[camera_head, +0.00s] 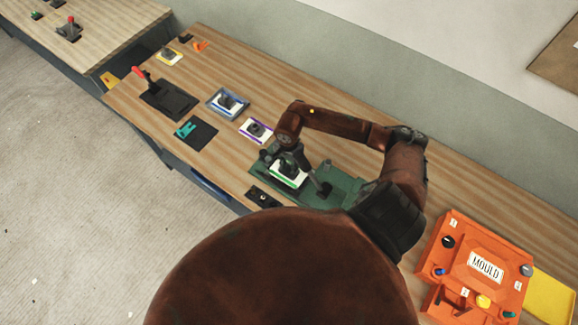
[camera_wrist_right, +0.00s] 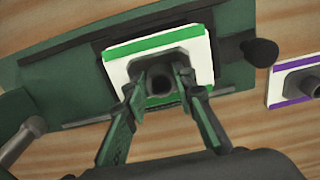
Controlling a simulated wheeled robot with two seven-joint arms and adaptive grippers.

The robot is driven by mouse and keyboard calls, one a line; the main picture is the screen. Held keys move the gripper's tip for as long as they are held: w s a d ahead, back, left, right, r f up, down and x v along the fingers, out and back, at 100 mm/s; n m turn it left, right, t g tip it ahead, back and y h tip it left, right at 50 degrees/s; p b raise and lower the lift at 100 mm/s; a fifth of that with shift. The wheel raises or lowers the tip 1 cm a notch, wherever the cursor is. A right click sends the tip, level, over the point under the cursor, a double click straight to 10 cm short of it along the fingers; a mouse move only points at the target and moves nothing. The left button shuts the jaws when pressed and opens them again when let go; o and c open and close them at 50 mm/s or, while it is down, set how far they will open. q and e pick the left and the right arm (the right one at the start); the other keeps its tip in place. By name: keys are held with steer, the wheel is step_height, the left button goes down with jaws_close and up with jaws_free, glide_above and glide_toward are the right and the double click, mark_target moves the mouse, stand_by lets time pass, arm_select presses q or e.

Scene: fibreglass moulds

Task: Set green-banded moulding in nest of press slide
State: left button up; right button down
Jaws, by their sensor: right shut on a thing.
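The green-banded moulding (camera_head: 287,178) is a white plate with green edge bands and a raised dark boss; it also shows in the right wrist view (camera_wrist_right: 119,73). My right gripper (camera_head: 290,162) is shut on its boss, with one finger on each side in the wrist view (camera_wrist_right: 163,86). The moulding lies over the dark slide (camera_wrist_right: 228,48) of the green press (camera_head: 346,186), roughly in line with it. I cannot tell whether it is fully seated in the nest or just above it. My left gripper is not in view.
A purple-banded moulding (camera_head: 256,130) and a blue-edged one (camera_head: 229,102) lie left of the press. A small dark block (camera_head: 263,197) sits at the front edge. An orange MOULD panel (camera_head: 461,250) stands at the right. Bare wood lies behind the press.

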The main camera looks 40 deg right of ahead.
steer(key=shift+f, duration=0.35)
steer(key=shift+f+b, duration=0.3)
steer(key=shift+b, duration=0.05)
steer(key=c, duration=1.6)
jaws_free()
steer(key=shift+r, duration=0.1)
